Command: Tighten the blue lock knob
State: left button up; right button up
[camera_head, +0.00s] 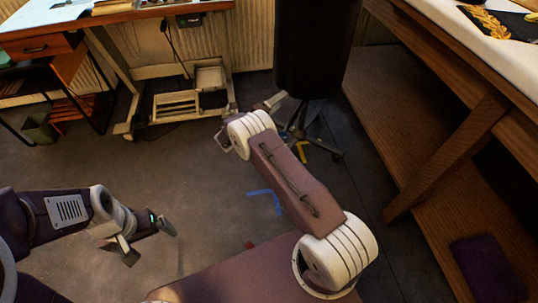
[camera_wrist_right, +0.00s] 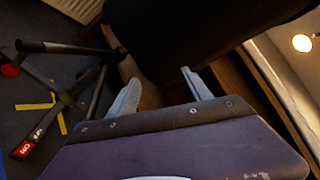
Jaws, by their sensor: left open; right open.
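I cannot make out a blue lock knob in either view. A black dress form (camera_head: 318,45) stands on a dark tripod base (camera_head: 312,140) at the back centre; its dark body also fills the top of the right wrist view (camera_wrist_right: 190,35). My right gripper (camera_wrist_right: 160,93) is open and empty, its two pale fingers apart and pointing toward the dark form. In the head view its wrist hides most of it. My left gripper (camera_head: 146,240) is open and empty over the floor at lower left, well away from the form.
A wooden table with a shelf (camera_head: 440,215) runs along the right, with a purple folded item (camera_head: 487,268) low down. A desk (camera_head: 110,18) and a white wheeled frame (camera_head: 190,100) stand at the back left. Blue tape (camera_head: 265,195) marks the floor. The left-centre floor is clear.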

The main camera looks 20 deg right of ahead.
jog(key=n+b, duration=0.2)
jog(key=b, duration=0.5)
send_near(287, 130)
jog(key=shift+w+d+f+y, duration=0.15)
jog(key=shift+d+f+y, duration=0.15)
jog(key=shift+d+f, duration=0.25)
jog(key=shift+r, duration=0.15)
jog(key=b+x, duration=0.5)
jog(key=x, duration=0.3)
jog(key=shift+w+d, duration=0.1)
jog(key=shift+d, duration=0.05)
jog(key=shift+w+d, duration=0.15)
jog(key=shift+d, duration=0.15)
pick_arm(q)
notch_tip(287, 130, down, 16)
jog(key=shift+a+f, duration=0.2)
jog(key=shift+f, duration=0.05)
jog(key=shift+s, duration=0.1)
pick_arm(e)
grip_shut()
jog(key=shift+r, duration=0.1)
pick_arm(q)
jog(key=shift+r, duration=0.2)
